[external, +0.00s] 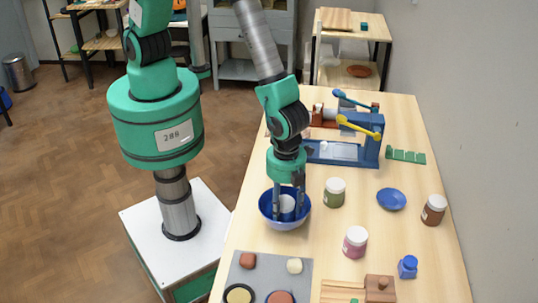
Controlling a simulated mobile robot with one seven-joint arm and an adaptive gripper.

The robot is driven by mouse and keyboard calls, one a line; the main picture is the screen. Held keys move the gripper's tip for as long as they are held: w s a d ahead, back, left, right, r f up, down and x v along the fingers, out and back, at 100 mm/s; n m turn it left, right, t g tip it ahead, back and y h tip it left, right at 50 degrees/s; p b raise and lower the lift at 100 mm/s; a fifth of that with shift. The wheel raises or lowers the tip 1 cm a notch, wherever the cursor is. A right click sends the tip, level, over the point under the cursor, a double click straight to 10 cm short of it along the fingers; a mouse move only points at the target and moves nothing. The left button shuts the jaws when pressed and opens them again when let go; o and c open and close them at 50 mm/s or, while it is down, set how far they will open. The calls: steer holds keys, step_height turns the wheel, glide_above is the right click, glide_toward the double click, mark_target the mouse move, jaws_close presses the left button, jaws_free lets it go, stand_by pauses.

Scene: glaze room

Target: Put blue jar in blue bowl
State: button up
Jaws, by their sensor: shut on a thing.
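The blue bowl (266,219) stands on the wooden table, left of its middle. My gripper (288,211) points straight down into the bowl, with a finger on each side of a pale-topped jar. It is shut on this jar, which I take to be the blue jar (287,203). The jar is within the bowl's outline, below the palm. Its lower part is hard to make out against the blue bowl, and I cannot tell whether it touches the bowl's bottom.
A green jar (334,193) stands close right of the bowl, with a pink jar (355,243) nearer the front. A grey board (262,278) lies in front.

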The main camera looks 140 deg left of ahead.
mark_target(285, 202)
steer(key=shift+f, duration=0.1)
steer(key=o, duration=1.1)
steer(key=shift+r, duration=0.2)
step_height(285, 202, up, 11)
steer(key=shift+f, duration=0.1)
steer(key=shift+r, duration=0.6)
